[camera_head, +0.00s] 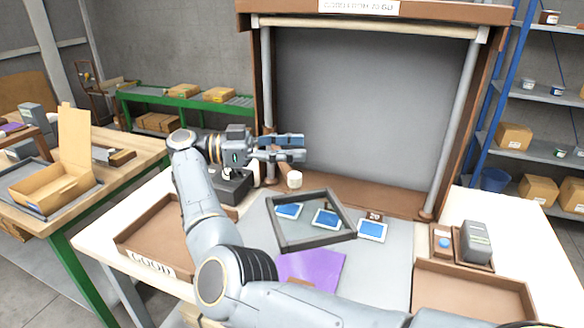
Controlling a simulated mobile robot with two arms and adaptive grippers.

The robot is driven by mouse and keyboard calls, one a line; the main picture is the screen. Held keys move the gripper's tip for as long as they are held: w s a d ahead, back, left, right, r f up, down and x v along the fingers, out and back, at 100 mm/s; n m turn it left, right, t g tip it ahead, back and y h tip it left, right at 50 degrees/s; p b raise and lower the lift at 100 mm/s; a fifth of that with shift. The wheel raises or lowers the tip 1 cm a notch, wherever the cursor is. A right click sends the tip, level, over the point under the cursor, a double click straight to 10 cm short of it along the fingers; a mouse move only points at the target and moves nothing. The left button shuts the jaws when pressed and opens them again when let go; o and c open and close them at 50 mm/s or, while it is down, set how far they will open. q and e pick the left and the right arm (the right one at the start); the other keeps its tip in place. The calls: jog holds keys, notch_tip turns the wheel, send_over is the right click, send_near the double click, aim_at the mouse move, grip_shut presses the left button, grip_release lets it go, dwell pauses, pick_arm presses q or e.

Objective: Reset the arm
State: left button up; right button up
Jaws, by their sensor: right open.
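My right arm comes in from the lower right, bends at the elbow in front of the bench and rises at the left. Its right gripper (303,148) points to the right, in the air above the back left of the bench. Its fingers are apart with nothing seen between them. Below it are a dark stand (234,187) and a small white-topped cylinder (294,180), which look apart from the fingers. My left gripper is not in view. I cannot make out a buffing brush for certain.
A dark square frame (318,243) and several blue-faced pieces (372,230) lie mid-bench, near a purple cloth (312,268). A tray marked GOOD (150,258) stands left, another tray (470,268) right, below a grey device (476,240). A wooden post-framed backboard (360,110) closes the rear.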

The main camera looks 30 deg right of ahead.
jog(key=shift+w+a+r, duration=0.1)
jog(key=shift+r, duration=1.05)
